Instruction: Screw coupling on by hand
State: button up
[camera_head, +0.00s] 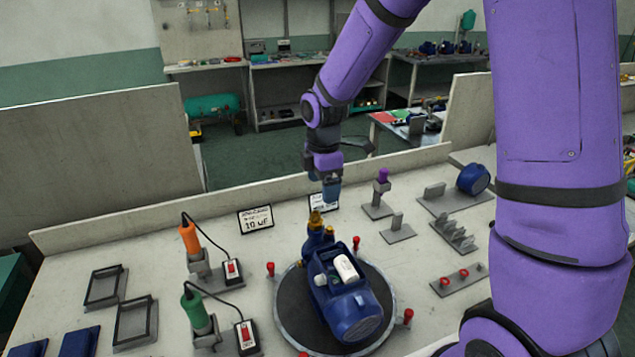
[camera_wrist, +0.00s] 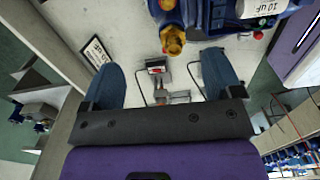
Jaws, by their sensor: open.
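A blue pump (camera_head: 348,300) lies on a round dark turntable (camera_head: 290,310) in the head view. A brass fitting, which looks like the coupling (camera_head: 315,218), stands at the pump's far end. In the wrist view the brass fitting (camera_wrist: 173,42) shows near the top, beside the blue pump body (camera_wrist: 215,18). My gripper (camera_head: 331,192) points down just above and slightly right of the fitting in the head view. In the wrist view my gripper (camera_wrist: 163,78) has its two blue fingers wide apart with nothing between them. Whether the fitting is seated on threads cannot be told.
Red-knobbed posts (camera_head: 356,243) stand around the turntable. An orange-handled tool (camera_head: 190,238) and a green-handled tool (camera_head: 195,312) stand in holders at left. A small sign (camera_head: 256,219) and a purple-topped stand (camera_head: 381,185) are close by.

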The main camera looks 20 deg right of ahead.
aim_at(315, 213)
jog(key=shift+a+f, duration=0.15)
jog(key=shift+f, duration=3.05)
jog(key=shift+s+a+r, duration=0.35)
jog(key=shift+s+a, duration=0.05)
jog(key=shift+a, duration=0.15)
jog(key=shift+s+a+r, duration=0.35)
jog(key=shift+a, duration=0.2)
jog(key=shift+f, duration=0.95)
jog(key=c, duration=1.5)
jog(key=o, duration=0.8)
